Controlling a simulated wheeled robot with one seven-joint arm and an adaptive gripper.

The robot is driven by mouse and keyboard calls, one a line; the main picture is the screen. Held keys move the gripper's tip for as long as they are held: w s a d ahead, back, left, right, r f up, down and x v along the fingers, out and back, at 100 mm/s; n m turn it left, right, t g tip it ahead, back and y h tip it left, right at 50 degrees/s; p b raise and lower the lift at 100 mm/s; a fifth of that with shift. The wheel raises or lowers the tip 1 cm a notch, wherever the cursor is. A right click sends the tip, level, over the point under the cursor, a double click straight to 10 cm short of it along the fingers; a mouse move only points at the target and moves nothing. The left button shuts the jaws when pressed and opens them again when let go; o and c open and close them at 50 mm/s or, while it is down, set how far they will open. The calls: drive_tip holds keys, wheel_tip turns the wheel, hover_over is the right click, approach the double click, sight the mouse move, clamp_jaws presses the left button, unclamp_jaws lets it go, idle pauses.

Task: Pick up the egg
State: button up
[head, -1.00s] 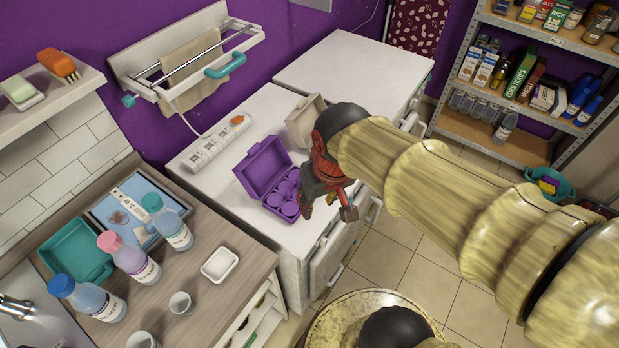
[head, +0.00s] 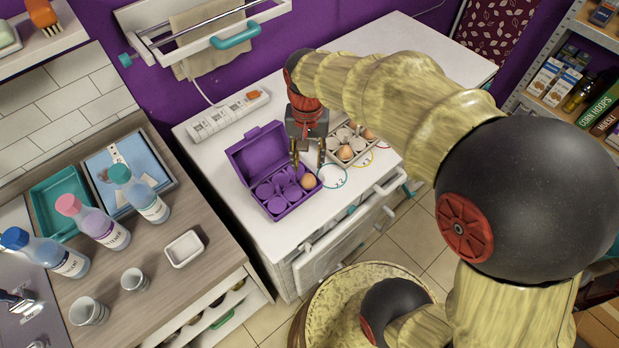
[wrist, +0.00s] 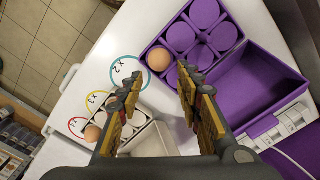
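A brown egg (head: 309,181) sits in a corner cup of the open purple egg box (head: 262,150); the other visible cups look empty. The egg also shows in the wrist view (wrist: 159,59), just beyond my fingertips. My gripper (head: 308,160) is open and empty, pointing down above the gap between the two boxes. Its fingers (wrist: 158,80) are spread apart in the wrist view.
Coloured rings with numbers, one teal (head: 332,177), mark the white counter beside the boxes. A power strip (head: 227,115) lies behind the purple box. Bottles (head: 102,221) and a small white dish (head: 184,249) stand on the wooden counter at left.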

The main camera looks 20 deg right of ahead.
sight(308, 175)
drive_tip(key=shift+d+f+b, duration=0.1)
drive_tip(key=shift+f+b, duration=1.25)
drive_tip(key=shift+f, duration=2.6)
drive_tip(key=shift+c, duration=1.2)
drive_tip(key=c, duration=0.5)
drive_tip(key=shift+r, duration=0.15)
drive_tip(key=shift+c, duration=0.2)
